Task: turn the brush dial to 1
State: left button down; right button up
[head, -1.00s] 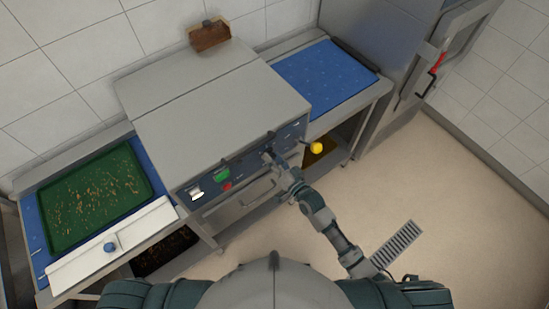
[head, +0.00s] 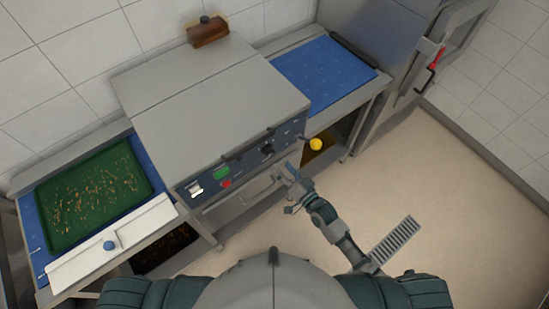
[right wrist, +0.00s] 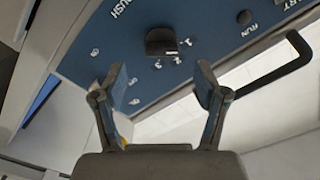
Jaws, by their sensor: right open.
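The brush dial (right wrist: 161,41) is a black knob on the machine's blue front panel (right wrist: 215,30). In the right wrist view, the partly cut-off label "RUSH" is above left of it, and small digits lie along its lower right side. A pale mark shows on the knob's lower edge; I cannot tell which digit it points to. The dial shows in the head view (head: 267,149) too. My right gripper (right wrist: 164,88) is open and empty, with the dial ahead of its fingertips and apart from them. It also shows in the head view (head: 286,170), just in front of the panel.
A dark bent handle (right wrist: 280,72) stands out right of the fingers. A yellow ball (head: 316,145) is right of the panel. A green button (head: 221,173) and red button (head: 226,184) lie left of the dial. A green tray (head: 92,195) sits at left.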

jog(key=v, duration=0.5)
jog(key=shift+s+d, duration=0.2)
jog(key=shift+s, duration=0.15)
jog(key=shift+a, duration=0.1)
